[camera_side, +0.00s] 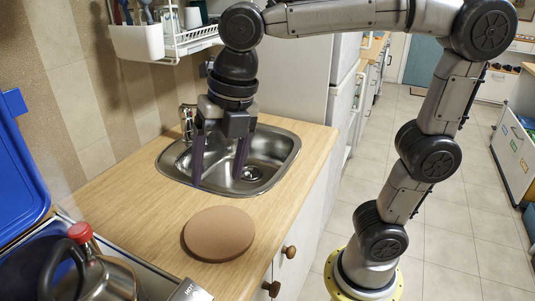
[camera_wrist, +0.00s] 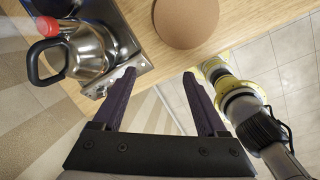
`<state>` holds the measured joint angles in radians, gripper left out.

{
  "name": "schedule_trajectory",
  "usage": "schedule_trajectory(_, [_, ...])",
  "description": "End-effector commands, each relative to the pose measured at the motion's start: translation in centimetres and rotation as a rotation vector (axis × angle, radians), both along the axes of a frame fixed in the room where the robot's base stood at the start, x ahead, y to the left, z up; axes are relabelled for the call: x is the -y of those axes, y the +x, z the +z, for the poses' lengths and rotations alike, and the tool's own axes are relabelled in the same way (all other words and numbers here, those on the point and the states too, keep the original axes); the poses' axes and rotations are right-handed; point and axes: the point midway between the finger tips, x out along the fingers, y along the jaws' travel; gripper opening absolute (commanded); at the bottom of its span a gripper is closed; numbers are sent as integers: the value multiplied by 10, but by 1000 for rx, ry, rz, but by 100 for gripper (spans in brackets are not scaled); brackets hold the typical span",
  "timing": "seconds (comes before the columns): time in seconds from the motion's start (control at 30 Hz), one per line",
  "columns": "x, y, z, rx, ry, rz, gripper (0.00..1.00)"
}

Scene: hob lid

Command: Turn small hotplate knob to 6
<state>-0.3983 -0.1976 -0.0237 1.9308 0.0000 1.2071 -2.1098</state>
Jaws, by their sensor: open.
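The hob (camera_side: 140,277) is at the bottom left of the side view, partly cut off by the frame. Its metal edge (camera_wrist: 137,62) also shows in the wrist view, beside the left finger. A small "HOT" label is on its near corner in the side view. I cannot clearly make out the small hotplate knob or its setting. My gripper (camera_side: 219,180) is open and empty, with its fingers pointing down over the sink, well away from the hob. In the wrist view my gripper (camera_wrist: 159,73) shows two dark, spread fingers with nothing between them.
A steel kettle (camera_side: 112,282) with a black handle and red knob stands on the hob; the wrist view shows it too (camera_wrist: 92,48). A raised blue lid (camera_side: 22,165) is behind. A round cork mat (camera_side: 219,234) lies on the wooden counter near the sink (camera_side: 278,155).

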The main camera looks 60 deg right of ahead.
Motion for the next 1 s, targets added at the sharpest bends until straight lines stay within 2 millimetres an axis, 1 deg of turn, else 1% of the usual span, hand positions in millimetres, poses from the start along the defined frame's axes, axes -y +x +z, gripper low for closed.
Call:
schedule_trajectory(0.03, [10,-5,1,11,14,-66,75])
schedule_trajectory(0.2, [36,-19,2,37,67,-291,75])
schedule_trajectory(0.4, [60,-37,-2,64,138,-563,75])
schedule_trajectory(0.5, [68,-43,-5,72,166,-666,75])
schedule_trajectory(0.7, [76,-50,-8,81,202,-787,75])
schedule_trajectory(1.0, [77,-52,-8,84,210,-812,75])
